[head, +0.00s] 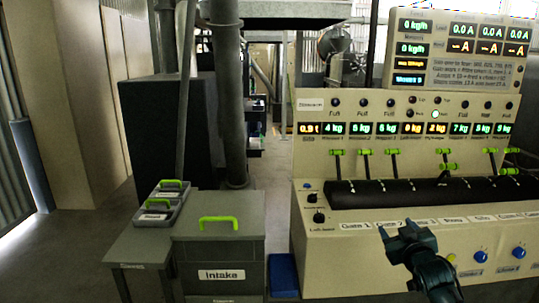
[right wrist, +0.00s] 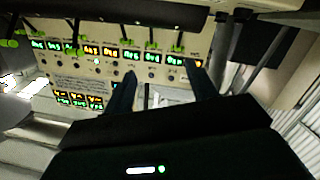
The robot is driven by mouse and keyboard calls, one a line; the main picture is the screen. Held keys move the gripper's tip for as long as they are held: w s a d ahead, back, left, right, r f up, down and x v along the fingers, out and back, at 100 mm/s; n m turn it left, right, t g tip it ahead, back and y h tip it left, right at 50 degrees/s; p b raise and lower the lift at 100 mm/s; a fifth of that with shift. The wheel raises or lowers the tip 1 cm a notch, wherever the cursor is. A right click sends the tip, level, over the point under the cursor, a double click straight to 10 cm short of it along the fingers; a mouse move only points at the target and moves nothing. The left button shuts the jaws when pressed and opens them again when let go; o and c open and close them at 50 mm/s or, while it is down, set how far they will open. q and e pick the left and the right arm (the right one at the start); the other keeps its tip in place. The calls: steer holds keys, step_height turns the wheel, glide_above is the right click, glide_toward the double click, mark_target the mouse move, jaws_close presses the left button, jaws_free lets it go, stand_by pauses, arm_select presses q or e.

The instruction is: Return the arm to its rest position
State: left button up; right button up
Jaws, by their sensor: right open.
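I cannot tell whether the fingers touch the console. My left gripper is not in the head view.
The console carries a row of green-handled levers (head: 366,152) above a black roll. A grey Intake box (head: 218,252) with a green handle and a side table (head: 140,250) stand at the left. A blue bin (head: 283,275) is on the floor. An open aisle (head: 268,160) runs back between them.

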steer(key=s+a+f+n+g+y, duration=0.1)
steer(key=s+a+f+g, duration=0.1)
steer(key=s+a+f, duration=0.55)
steer(key=s+a+f+g+y, duration=0.15)
steer(key=s+a+f, duration=0.25)
steer(key=s+f, duration=0.6)
steer(key=s+a+f, duration=0.1)
steer(key=s+a, duration=0.1)
steer(key=s, duration=0.4)
steer(key=s+a+f+g+y, duration=0.1)
steer(key=s+a, duration=0.2)
steer(key=s, duration=0.4)
steer(key=s+a+f+m+g+y, duration=0.1)
steer(key=s+a+f, duration=0.1)
steer(key=s, duration=0.5)
steer(key=shift+a, duration=0.25)
